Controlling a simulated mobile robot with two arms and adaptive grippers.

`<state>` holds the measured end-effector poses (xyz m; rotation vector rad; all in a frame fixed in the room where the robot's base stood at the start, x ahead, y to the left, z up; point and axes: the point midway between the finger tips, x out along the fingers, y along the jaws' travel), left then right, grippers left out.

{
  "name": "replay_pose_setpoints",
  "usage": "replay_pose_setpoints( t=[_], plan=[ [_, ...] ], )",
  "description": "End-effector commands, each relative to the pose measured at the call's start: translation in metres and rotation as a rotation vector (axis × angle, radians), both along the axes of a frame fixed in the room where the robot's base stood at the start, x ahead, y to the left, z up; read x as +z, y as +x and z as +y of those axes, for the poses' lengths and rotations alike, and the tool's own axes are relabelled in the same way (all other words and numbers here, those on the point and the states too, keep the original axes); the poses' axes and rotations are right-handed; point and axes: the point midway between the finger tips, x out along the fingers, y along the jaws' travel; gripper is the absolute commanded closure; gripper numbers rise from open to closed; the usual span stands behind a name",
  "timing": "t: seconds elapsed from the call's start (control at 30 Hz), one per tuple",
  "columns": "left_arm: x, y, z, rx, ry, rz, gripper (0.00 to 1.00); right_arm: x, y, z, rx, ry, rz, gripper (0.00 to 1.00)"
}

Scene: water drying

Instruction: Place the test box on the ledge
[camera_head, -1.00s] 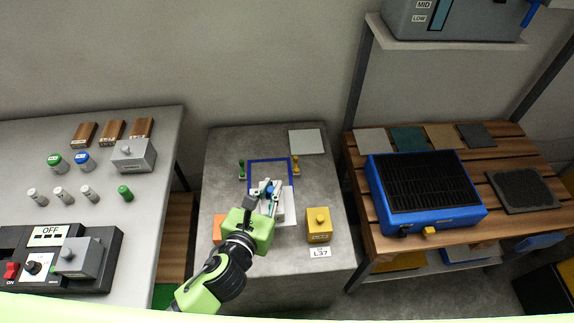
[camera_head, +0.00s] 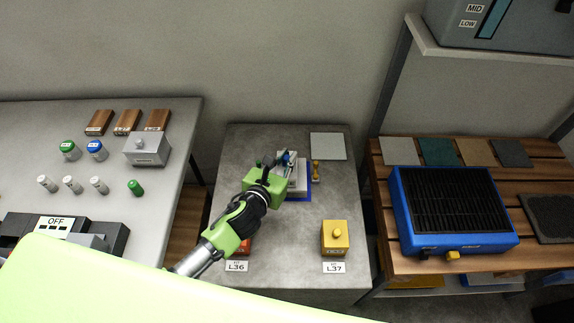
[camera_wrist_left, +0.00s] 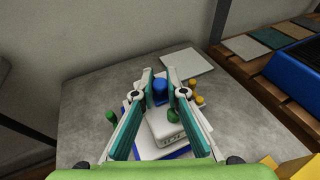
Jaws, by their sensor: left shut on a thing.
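A pale grey-white box (camera_wrist_left: 168,127) with a blue knob (camera_wrist_left: 160,88) and a small green part on top is between my left gripper's fingers (camera_wrist_left: 160,76), which are shut on it; I take it as the test box. In the head view, my left gripper (camera_head: 277,163) is over the middle table and hides much of the box. The box is over a blue-edged mat (camera_head: 307,193); I cannot tell whether it touches it. No clearly marked ledge shows. My right gripper is not in view.
A yellow box (camera_head: 335,242) stands by label L37, and an orange-red box (camera_head: 243,248) by label L36. A grey plate (camera_head: 328,146) lies behind. The front middle of the table is clear.

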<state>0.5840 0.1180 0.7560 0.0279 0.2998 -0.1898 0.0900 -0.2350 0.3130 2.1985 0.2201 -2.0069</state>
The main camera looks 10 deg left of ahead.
Motion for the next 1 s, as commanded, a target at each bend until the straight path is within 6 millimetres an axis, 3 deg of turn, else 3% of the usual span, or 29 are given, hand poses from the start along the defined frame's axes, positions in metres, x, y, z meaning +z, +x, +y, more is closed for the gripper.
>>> replay_pose_setpoints(
  t=[0.23, 0.43, 0.87, 0.9, 0.93, 1.0],
  plan=[
    [-0.015, 0.015, 0.002, 0.000, -0.002, -0.004, 1.00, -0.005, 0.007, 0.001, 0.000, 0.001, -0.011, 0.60],
    [-0.043, 0.015, 0.002, 0.000, -0.004, 0.000, 1.00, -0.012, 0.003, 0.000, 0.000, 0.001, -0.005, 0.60],
    [-0.050, 0.015, 0.002, -0.002, 0.000, -0.003, 1.00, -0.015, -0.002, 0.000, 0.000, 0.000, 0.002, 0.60],
    [-0.052, 0.015, 0.003, -0.001, 0.001, 0.001, 0.82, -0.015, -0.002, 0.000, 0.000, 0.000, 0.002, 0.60],
    [-0.051, 0.015, 0.003, -0.001, 0.001, 0.001, 0.75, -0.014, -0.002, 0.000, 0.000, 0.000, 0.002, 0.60],
    [-0.051, 0.015, 0.003, -0.001, 0.001, 0.001, 0.71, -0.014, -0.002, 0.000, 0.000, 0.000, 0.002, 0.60]
  ],
)
